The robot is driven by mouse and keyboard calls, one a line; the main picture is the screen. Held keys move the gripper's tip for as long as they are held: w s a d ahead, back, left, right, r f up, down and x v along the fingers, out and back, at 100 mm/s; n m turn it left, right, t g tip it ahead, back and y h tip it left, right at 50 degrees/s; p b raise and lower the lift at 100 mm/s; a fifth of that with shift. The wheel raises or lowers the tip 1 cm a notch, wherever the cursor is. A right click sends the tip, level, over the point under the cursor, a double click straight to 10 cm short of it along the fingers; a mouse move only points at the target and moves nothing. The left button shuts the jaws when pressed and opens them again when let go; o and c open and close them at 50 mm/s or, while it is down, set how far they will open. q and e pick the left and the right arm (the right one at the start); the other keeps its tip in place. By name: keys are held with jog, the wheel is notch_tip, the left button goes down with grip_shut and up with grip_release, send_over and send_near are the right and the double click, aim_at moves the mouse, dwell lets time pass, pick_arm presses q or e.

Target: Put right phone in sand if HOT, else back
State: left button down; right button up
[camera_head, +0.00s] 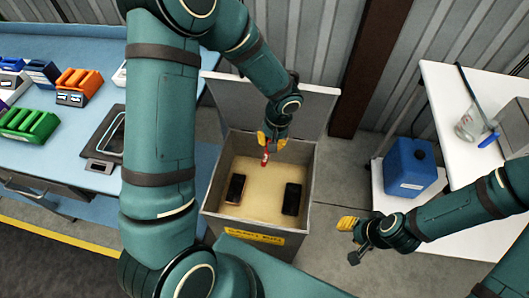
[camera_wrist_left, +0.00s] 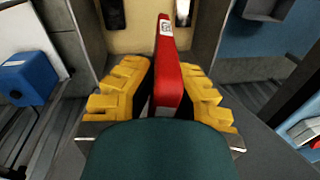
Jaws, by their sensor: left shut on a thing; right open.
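My left gripper (camera_head: 268,145) is over the far part of a sand-filled box (camera_head: 308,178). It is shut on a thin red slab (camera_head: 265,158), possibly a phone. In the left wrist view the slab (camera_wrist_left: 165,75) stands between the yellow fingers (camera_wrist_left: 160,95), with a small white label near its far end; any writing is too small to read. Two dark phones lie apart on the sand (camera_head: 263,185): a left one (camera_head: 235,188) with a brownish edge and a right black one (camera_head: 292,199). My right gripper (camera_head: 352,240) is open and empty, right of the box.
The box's lid (camera_head: 300,103) stands open behind. A blue table (camera_head: 50,190) at left holds orange, green and blue holders and a dark tray (camera_head: 103,140). A white shelf (camera_head: 450,95) at right carries a blue canister (camera_head: 408,168) below and a glass flask (camera_head: 468,125) on top.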

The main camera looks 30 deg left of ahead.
pick_arm(q)
jog(key=f, duration=0.3)
jog(key=w+a+f+n+y, duration=0.1)
jog(key=f, duration=0.3)
jog(key=a+f+y, duration=0.1)
jog(key=f, duration=0.3)
jog(key=shift+w+a+n+g, duration=0.2)
jog(key=shift+w+n+g, duration=0.1)
jog(key=shift+w+g, duration=0.1)
notch_tip(320, 180, down, 21)
jog(key=b, duration=1.1)
jog(key=shift+r, duration=0.15)
jog(key=shift+f, duration=0.95)
dwell(1.1)
jog(key=c, duration=1.1)
grip_release()
jog(key=shift+o, duration=0.2)
